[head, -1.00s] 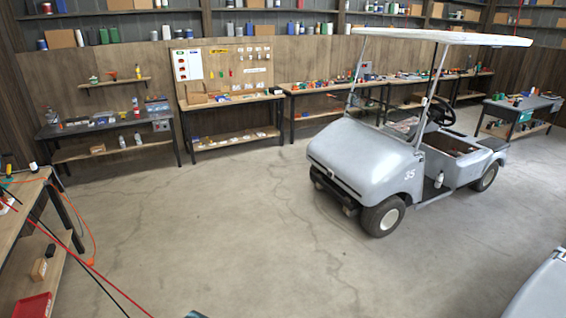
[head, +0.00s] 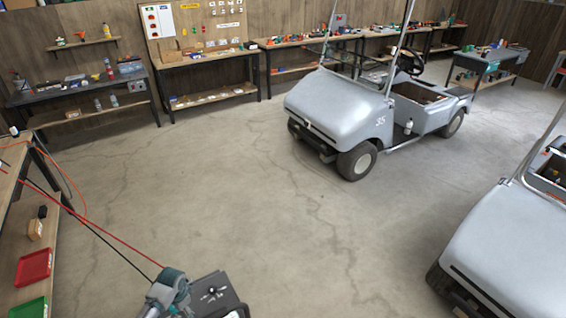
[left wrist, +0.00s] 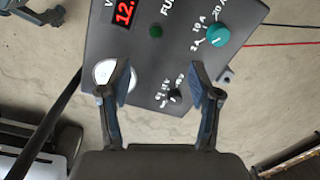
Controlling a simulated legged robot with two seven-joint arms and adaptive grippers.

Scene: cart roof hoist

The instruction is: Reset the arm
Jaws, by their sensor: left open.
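My left gripper (left wrist: 161,78) shows in the left wrist view with its two fingers spread apart and nothing between them. Beyond the fingertips is a dark control box (left wrist: 185,50) with a red number display (left wrist: 123,10), a teal knob (left wrist: 216,33), a small black knob (left wrist: 175,95) and a pale round button (left wrist: 115,73). I cannot tell how far the fingers are from it. In the head view a dark box with a knob (head: 222,296) shows at the bottom edge, beside a grey and teal part. My right gripper is not in view.
A grey cart numbered 35 (head: 335,105) stands at the back right. A second grey cart (head: 510,240) is at the right edge. Red and black cables (head: 100,232) run from the left bench toward the box. Benches line the back wall. The floor (head: 240,200) between is clear.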

